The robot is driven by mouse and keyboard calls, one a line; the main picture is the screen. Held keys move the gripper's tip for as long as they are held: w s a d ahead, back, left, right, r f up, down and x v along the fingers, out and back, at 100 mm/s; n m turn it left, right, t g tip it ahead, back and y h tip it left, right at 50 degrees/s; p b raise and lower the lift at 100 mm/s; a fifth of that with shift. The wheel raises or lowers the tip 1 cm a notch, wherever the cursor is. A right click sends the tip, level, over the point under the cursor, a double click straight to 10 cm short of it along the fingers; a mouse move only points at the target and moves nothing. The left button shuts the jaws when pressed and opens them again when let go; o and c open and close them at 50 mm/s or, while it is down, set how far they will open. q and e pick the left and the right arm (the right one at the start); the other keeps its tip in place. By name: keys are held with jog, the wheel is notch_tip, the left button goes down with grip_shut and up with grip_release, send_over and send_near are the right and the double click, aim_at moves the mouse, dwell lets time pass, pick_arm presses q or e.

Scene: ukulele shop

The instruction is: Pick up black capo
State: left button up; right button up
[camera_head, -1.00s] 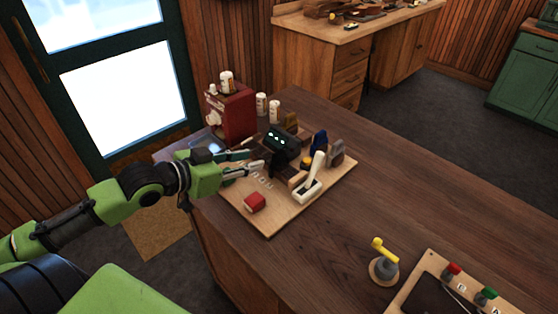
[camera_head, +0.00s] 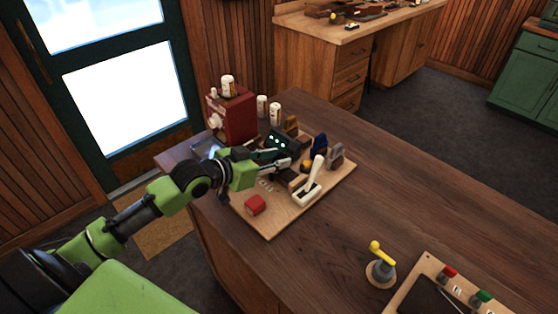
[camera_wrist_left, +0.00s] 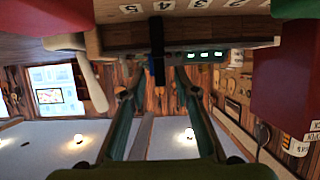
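My left gripper (camera_head: 281,164) reaches over the wooden board (camera_head: 270,228) from the left. In the left wrist view the left gripper (camera_wrist_left: 156,82) has its two fingers apart, one on each side of a narrow black upright piece that looks like the black capo (camera_wrist_left: 156,48). I see a gap on both sides of the piece, so the fingers do not appear closed on it. In the head view the capo is mostly hidden by the gripper and the dark box behind it. My right gripper is in neither view.
The board also bears a dark box with lit green displays (camera_head: 277,144), a white lever (camera_head: 313,178), a red block (camera_head: 255,204), and blue (camera_head: 320,147) and grey (camera_head: 336,156) capo-like pieces. A red machine (camera_head: 234,115) stands behind.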

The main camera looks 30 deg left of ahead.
pick_arm(q)
jog(key=shift+x, duration=0.95)
jog(key=shift+s, duration=0.1)
grip_shut()
